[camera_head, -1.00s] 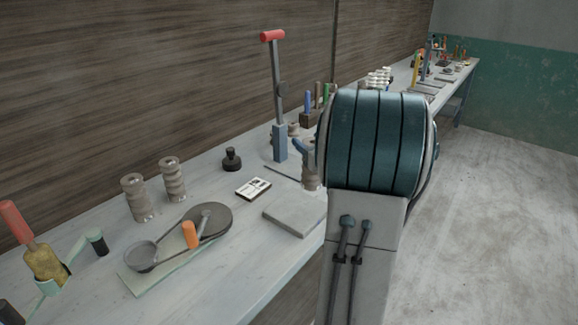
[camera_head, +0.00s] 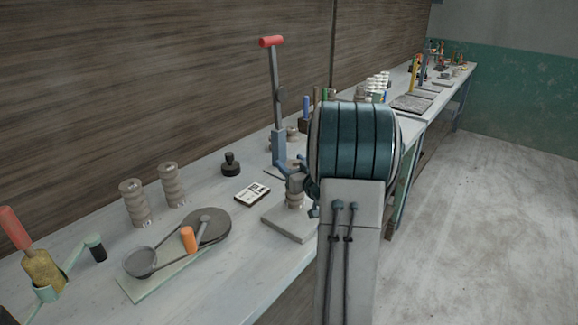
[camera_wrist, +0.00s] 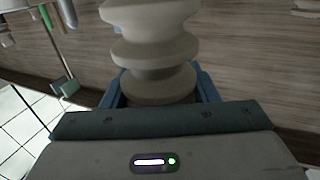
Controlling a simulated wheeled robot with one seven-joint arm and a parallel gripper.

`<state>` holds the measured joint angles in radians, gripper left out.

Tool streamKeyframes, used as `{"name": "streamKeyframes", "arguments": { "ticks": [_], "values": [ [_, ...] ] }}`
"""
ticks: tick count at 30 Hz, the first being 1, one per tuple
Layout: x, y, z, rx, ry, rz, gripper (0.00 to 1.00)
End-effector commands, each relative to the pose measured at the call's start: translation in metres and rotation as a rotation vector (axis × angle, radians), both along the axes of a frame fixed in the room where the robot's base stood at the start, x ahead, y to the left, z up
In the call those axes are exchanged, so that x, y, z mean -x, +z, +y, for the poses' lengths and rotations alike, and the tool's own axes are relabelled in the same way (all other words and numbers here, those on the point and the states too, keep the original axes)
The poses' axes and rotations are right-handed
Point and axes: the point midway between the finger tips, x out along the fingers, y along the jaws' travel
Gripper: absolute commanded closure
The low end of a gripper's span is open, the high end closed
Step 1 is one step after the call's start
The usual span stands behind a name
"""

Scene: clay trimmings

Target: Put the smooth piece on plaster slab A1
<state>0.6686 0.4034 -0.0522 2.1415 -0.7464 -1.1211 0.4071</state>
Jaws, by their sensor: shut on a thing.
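My gripper (camera_head: 298,180) is shut on a pale clay piece (camera_head: 295,199), partly hidden by my arm in the head view. In the wrist view the clay piece (camera_wrist: 155,50) shows rounded, bulging rings and stands between the blue fingers (camera_wrist: 160,95). A flat grey slab (camera_head: 281,222) lies on the bench directly below the held piece. I see no readable A1 mark on it. The piece looks upright over the slab; I cannot tell whether its base touches. Two similar ringed clay pieces (camera_head: 135,205) (camera_head: 172,186) stand upright at the left.
A tall lever tool with a red handle (camera_head: 271,42) stands behind my gripper. A black-and-white card (camera_head: 252,194) and a dark knobbed weight (camera_head: 231,165) lie left of the slab. A round disc device (camera_head: 205,226) with an orange grip sits front left.

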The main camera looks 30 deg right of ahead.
Motion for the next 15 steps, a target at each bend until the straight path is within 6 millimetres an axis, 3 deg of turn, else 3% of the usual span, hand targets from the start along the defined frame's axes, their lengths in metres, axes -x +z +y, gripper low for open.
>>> {"name": "streamKeyframes", "arguments": {
  "ticks": [4,5,6,15],
  "values": [
    [-0.0002,-0.0032,-0.0002,0.001,0.000,-0.003,1.00],
    [0.0001,-0.0031,-0.0001,0.000,0.000,0.000,0.38],
    [0.0001,-0.0028,-0.0001,0.000,0.000,0.000,0.27],
    [0.0001,-0.0022,-0.0001,0.000,0.000,0.000,0.24]
  ]
}}
